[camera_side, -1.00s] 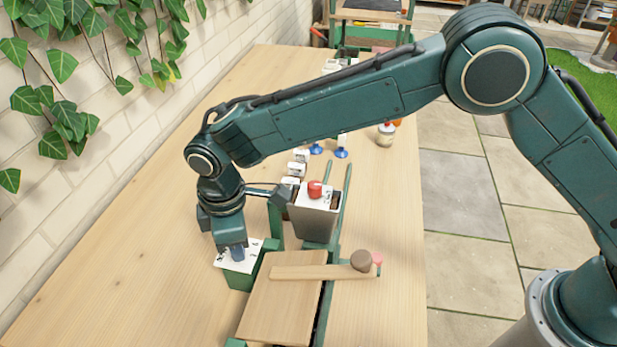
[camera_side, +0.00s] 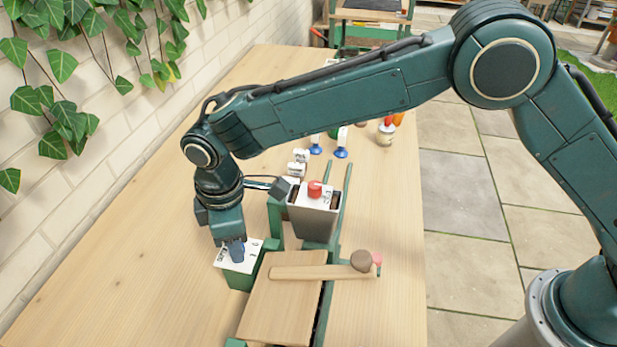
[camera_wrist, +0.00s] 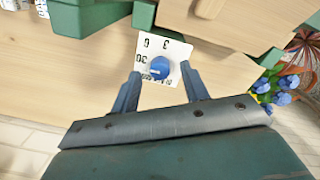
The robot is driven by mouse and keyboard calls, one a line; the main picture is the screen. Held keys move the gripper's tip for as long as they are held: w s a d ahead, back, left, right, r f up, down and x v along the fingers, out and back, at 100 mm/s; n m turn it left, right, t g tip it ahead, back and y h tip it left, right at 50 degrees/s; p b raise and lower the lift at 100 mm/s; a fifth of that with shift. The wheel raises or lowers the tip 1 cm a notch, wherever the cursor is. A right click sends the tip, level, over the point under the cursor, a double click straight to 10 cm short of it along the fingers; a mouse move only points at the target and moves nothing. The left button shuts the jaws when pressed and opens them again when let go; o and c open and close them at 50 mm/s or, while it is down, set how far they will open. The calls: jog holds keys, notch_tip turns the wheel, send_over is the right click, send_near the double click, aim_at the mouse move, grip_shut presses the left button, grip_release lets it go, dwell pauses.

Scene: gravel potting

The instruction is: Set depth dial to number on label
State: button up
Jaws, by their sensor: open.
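The depth dial is a blue knob (camera_wrist: 159,68) on a white plate (camera_wrist: 178,50) with black numerals around it. In the side view the blue knob (camera_side: 237,251) sits on the white plate of a small green box (camera_side: 240,281). My gripper (camera_wrist: 160,84) is open in the wrist view, with one finger on each side of the knob and nothing held. In the side view my gripper (camera_side: 232,236) is just above the knob. The knob's pointer setting is too small to read. I cannot make out which label gives the number.
A hopper (camera_side: 313,219) with a red knob (camera_side: 314,189) stands behind and right of the dial. A wooden lever (camera_side: 315,272) lies over a wooden board (camera_side: 280,305) to the right. Blue-based items (camera_side: 341,153) and a small jar (camera_side: 385,134) stand farther back. The table's left side is clear.

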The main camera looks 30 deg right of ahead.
notch_tip(320, 180, up, 12)
jog(key=shift+s+r, duration=0.2)
jog(key=shift+r, duration=0.05)
dwell(0.3)
jog(key=s+d+r+m+t, duration=0.15)
jog(key=d+r, duration=0.25)
jog(key=d, duration=0.4)
jog(key=s+d+r+m+y, duration=0.1)
jog(key=s+d+r+m, duration=0.25)
jog(key=d, duration=0.55)
jog(key=s+d+r+m+t, duration=0.1)
jog(key=d+r+m, duration=0.1)
jog(key=d+r, duration=0.45)
jog(key=s+d+f+m+t, duration=0.1)
jog(key=s+d+f+m, duration=0.2)
jog(key=s+d, duration=0.4)
jog(key=s+d+f+m+t, duration=0.1)
jog(key=s+d+f+m, duration=0.2)
jog(key=s+d, duration=0.5)
jog(key=s+m, duration=0.1)
jog(key=s, duration=0.2)
jog(key=shift+d+f+m+t+h, duration=0.15)
jog(key=shift+m+t+h, duration=0.15)
jog(key=shift+t+h, duration=0.1)
